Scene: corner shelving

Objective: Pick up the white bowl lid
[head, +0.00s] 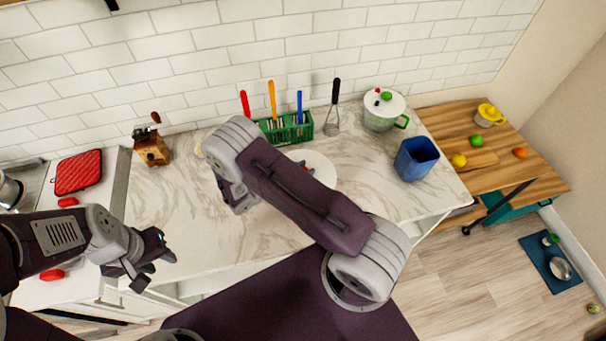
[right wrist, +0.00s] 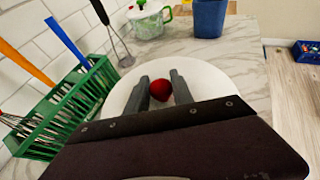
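The white bowl lid (right wrist: 205,82) is a round white disc with a red ball knob (right wrist: 160,90), flat over the marble counter. In the head view the lid (head: 322,168) is partly hidden behind my right arm. My right gripper (right wrist: 160,80) has one finger on each side of the knob, very close to it. I cannot tell whether the fingers press on it; in the head view this gripper is hidden by my arm. My left gripper (head: 155,272) is open and empty at the left, over the counter's front edge.
A green rack (head: 288,130) with upright utensils stands behind the lid. A white-lidded pot (head: 382,110) and a blue container (head: 416,158) stand to the right. The counter between box and lid is mostly clear.

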